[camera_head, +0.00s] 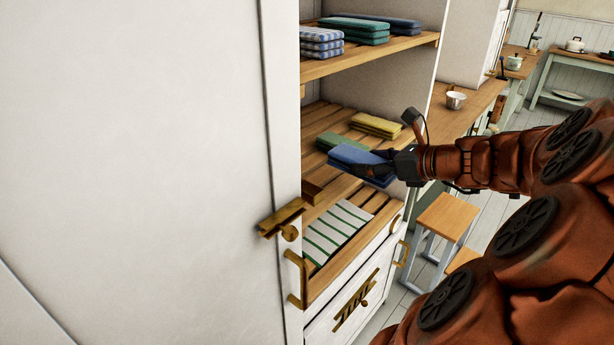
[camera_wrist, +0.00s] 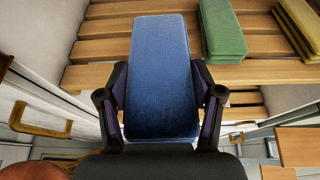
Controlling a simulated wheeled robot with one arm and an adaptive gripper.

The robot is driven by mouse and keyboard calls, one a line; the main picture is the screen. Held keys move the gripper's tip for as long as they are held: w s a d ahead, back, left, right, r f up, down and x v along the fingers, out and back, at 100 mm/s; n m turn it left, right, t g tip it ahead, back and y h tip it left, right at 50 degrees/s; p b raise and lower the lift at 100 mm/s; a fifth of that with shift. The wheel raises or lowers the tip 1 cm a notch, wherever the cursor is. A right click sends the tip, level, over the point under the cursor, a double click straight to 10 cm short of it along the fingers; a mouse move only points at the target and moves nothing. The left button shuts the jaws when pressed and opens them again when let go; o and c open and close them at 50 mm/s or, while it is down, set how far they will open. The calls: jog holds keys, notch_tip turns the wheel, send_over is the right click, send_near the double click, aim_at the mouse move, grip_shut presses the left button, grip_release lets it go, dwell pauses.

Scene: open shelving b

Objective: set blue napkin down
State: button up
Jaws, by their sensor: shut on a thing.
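The blue napkin (camera_head: 358,162) is a folded stack at the front of the middle slatted shelf. It also shows in the wrist view (camera_wrist: 161,75), stretching forward from between the fingers. My gripper (camera_head: 378,170) is shut on it from the right in the head view. In the wrist view my gripper (camera_wrist: 162,100) has one dark finger along each long side of the napkin. The napkin overlaps the shelf's front area in both views. I cannot tell whether its underside touches the slats.
A green napkin (camera_head: 340,141) and a yellow napkin (camera_head: 376,125) lie on the middle shelf (camera_head: 318,113). More folded cloths (camera_head: 361,29) sit on the upper shelf. A green-striped white cloth (camera_head: 336,233) lies below. A white door (camera_head: 150,150) stands at left.

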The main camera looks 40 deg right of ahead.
jog(key=w+a, duration=0.3)
jog(key=w+a+f+p, duration=0.1)
jog(key=w+a, duration=0.2)
jog(key=w, duration=0.1)
jog(key=w+a, duration=0.4)
jog(key=shift+w+f, duration=0.1)
jog(key=shift+f, duration=0.05)
jog(key=shift+d+f, duration=0.1)
jog(key=shift+f, duration=1.65)
jog(key=shift+f, duration=0.15)
jog(key=o, duration=1.2)
jog(key=shift+s+d+r, duration=0.15)
jog(key=shift+s+r, duration=0.2)
jog(key=shift+s, duration=0.05)
jog(key=v, duration=1.1)
